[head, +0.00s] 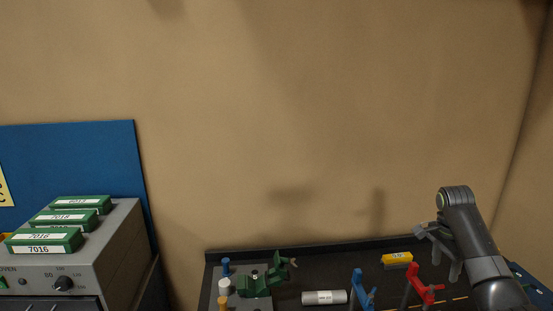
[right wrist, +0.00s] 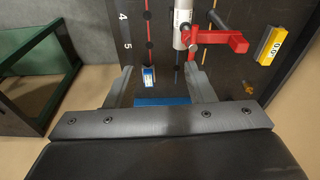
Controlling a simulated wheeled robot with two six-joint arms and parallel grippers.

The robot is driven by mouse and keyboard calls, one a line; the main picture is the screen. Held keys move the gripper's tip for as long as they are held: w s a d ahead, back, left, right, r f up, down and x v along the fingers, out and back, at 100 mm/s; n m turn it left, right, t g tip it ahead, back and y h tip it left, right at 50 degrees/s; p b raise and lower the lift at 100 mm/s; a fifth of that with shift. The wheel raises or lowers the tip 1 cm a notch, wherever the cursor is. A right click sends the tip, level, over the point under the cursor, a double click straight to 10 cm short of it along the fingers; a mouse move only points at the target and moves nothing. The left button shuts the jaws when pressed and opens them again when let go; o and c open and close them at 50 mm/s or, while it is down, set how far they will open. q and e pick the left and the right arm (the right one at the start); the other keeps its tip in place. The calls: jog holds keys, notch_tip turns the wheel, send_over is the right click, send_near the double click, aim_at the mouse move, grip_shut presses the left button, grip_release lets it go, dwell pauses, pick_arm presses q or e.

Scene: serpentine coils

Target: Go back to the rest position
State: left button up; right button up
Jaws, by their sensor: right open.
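My right gripper (head: 437,250) is at the right of the head view, above the right end of the dark work tray (head: 330,250). Its arm comes in from the lower right. In the right wrist view the gripper (right wrist: 159,75) is open, its two grey fingers apart with nothing held. A small blue and white piece (right wrist: 149,77) shows between the fingers, seemingly on the dark board beyond them. My left gripper is not in view.
A red clamp (head: 422,287), a yellow block (head: 397,259), a blue clamp (head: 362,290), a grey labelled cylinder (head: 324,297) and a green clamp (head: 257,284) are on the tray. An oven (head: 100,262) with green boxes (head: 45,241) on top stands left.

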jog(key=s+a+f+n+t, duration=0.1)
jog(key=s+a+f+n, duration=0.25)
jog(key=s+f, duration=0.55)
jog(key=s+a+f+n, duration=0.3)
jog(key=s+f+n, duration=0.25)
jog(key=f, duration=0.55)
jog(key=s+a+r+n+t, duration=0.1)
jog(key=s+a+n, duration=0.2)
jog(key=s, duration=1)
jog(key=s+a+r+n+t, duration=0.1)
jog(key=s+a+n, duration=0.2)
jog(key=s, duration=1.1)
notch_tip(320, 180, down, 31)
jog(key=d+g+b, duration=0.1)
jog(key=b, duration=0.7)
pick_arm(q)
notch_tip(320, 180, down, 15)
jog(key=b, duration=0.6)
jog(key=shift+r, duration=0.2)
pick_arm(e)
jog(key=s+f, duration=0.7)
jog(key=f, duration=0.4)
jog(key=s+a+f+g, duration=0.1)
jog(key=s+f, duration=0.7)
jog(key=f, duration=0.4)
jog(key=shift+f+y, duration=0.3)
